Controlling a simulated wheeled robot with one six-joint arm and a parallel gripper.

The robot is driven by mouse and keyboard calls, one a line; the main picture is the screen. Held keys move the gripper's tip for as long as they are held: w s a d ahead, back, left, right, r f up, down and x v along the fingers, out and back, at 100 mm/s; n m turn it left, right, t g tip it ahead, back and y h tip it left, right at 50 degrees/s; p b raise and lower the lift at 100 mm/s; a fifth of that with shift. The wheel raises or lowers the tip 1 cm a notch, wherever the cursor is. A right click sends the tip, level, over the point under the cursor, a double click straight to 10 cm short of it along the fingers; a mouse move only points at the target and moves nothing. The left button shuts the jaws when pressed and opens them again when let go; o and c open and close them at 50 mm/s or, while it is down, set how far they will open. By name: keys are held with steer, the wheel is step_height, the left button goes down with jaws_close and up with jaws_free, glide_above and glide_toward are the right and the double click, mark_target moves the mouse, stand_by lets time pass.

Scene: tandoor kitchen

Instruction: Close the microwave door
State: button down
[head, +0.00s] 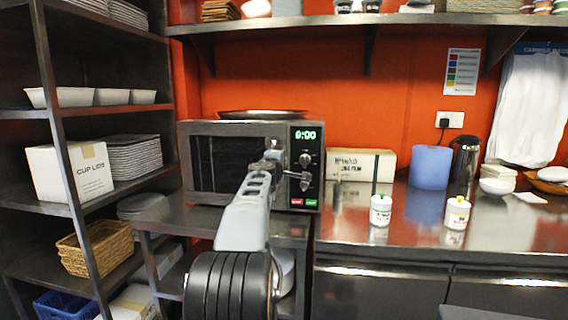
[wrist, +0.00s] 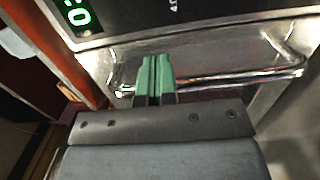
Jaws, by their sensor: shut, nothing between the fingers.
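The microwave (head: 225,129) is a steel box standing on a metal surface at the middle left of the head view. Its door (head: 226,163), with a dark window, looks flush or nearly flush with the front; I cannot tell whether a narrow gap remains. The control panel (head: 306,150) shows a green 0:00; part of the display also shows in the wrist view (wrist: 76,16). My gripper (head: 302,176) is in front of the panel side. In the wrist view, its green fingers (wrist: 155,66) are shut and empty beside the metal handle bar (wrist: 235,83); contact is unclear.
A round tray (head: 263,114) lies on top of the microwave. A shelf rack (head: 75,200) stands to the left. On the counter to the right are a box (head: 361,165), two small jars (head: 381,210), a blue roll (head: 430,167) and a flask (head: 465,160).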

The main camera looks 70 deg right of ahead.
steer(key=shift+w+a+f, duration=0.1)
steer(key=shift+w+f, duration=0.05)
steer(key=s+a+b, duration=0.2)
steer(key=s+a, duration=0.6)
steer(key=s, duration=0.2)
steer(key=shift+s+b, duration=0.3)
steer(key=shift+b, duration=0.05)
